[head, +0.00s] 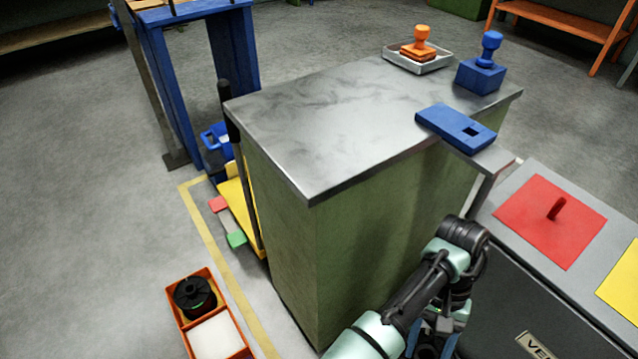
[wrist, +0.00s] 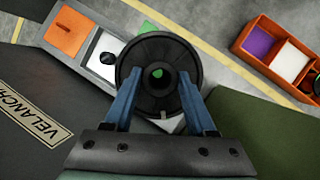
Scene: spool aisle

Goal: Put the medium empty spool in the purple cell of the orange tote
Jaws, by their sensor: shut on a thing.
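My gripper (wrist: 160,92) is shut on a black spool (wrist: 138,62), with one blue finger on each side. The spool's round flange faces the wrist camera, and green shows in its centre hole. No wire shows on it. The orange tote (wrist: 238,42) is at the upper right of the wrist view, apart from the spool. Its purple cell (wrist: 257,41) looks empty, beside a white cell (wrist: 291,62). In the head view the tote (head: 245,333) is on the floor at lower left; a black spool with green (head: 193,296) sits in one cell. The purple cell is out of that view.
A green cabinet (head: 290,250) with a metal top stands between my arm and the tote in the head view. A grey counter (head: 500,215) with a red panel (head: 545,230) is at right. Floor left of the tote is clear.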

